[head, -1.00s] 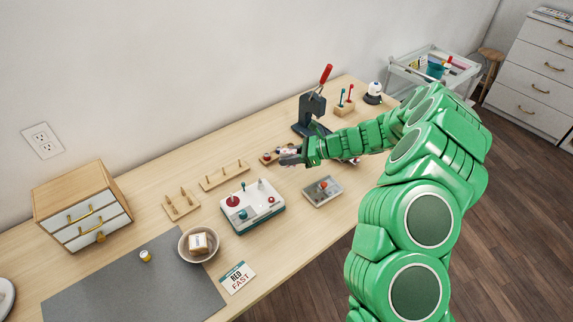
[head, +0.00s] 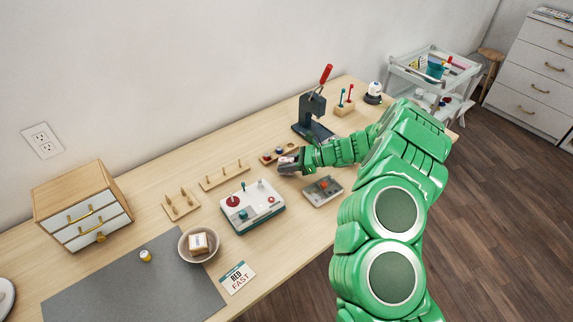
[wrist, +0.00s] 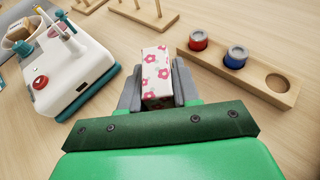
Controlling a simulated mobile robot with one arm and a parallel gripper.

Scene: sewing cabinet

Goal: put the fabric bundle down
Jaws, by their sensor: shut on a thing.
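The fabric bundle (wrist: 157,75) is a small white block with pink-red flowers. In the wrist view it sits between the two grey fingers of my gripper (wrist: 158,88), which is shut on it. In the head view my gripper (head: 288,163) is over the table, between the white machine and the wooden holder with round pots. The bundle (head: 289,157) shows only partly there, among the fingers. I cannot tell whether its underside touches the table (head: 140,213).
The white machine (wrist: 68,65) with a red button is at left. The wooden holder (wrist: 262,84) with a red and a blue pot is at right. A peg rack (wrist: 150,14) lies ahead. A grey tray (head: 322,191) is in front, and a press (head: 312,112) stands behind.

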